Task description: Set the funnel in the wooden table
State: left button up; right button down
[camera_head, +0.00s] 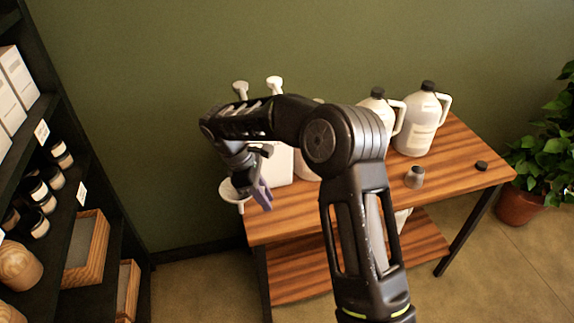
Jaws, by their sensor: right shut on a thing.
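The white funnel (232,192) shows at the left end of the wooden table (455,155), wide mouth up and spout down. My right gripper (258,190) is just right of the funnel, with a purple-grey finger beside it, and is shut on it. The exact grip is partly hidden by the finger. The funnel overlaps the table's left edge in the picture; I cannot tell whether it touches the tabletop. My right arm covers the middle of the table. My left gripper is out of view.
Two white jugs with black caps (420,122) (378,112) stand at the back of the table. White pump containers (277,165) stand behind my gripper. A small grey cup (414,177) and black cap (481,166) sit right. A shelf (100,190) is left; a potted plant (520,205) is right.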

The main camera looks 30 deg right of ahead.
jog(key=s+a+f+m+g+y, duration=0.1)
jog(key=s+a+f+m+y, duration=0.2)
jog(key=a+f+m, duration=0.6)
notch_tip(320, 180, down, 3)
jog(key=shift+a+m+g+y, duration=0.15)
jog(key=shift+m+g+y, duration=0.2)
jog(key=shift+m, duration=0.45)
jog(key=shift+r, duration=0.1)
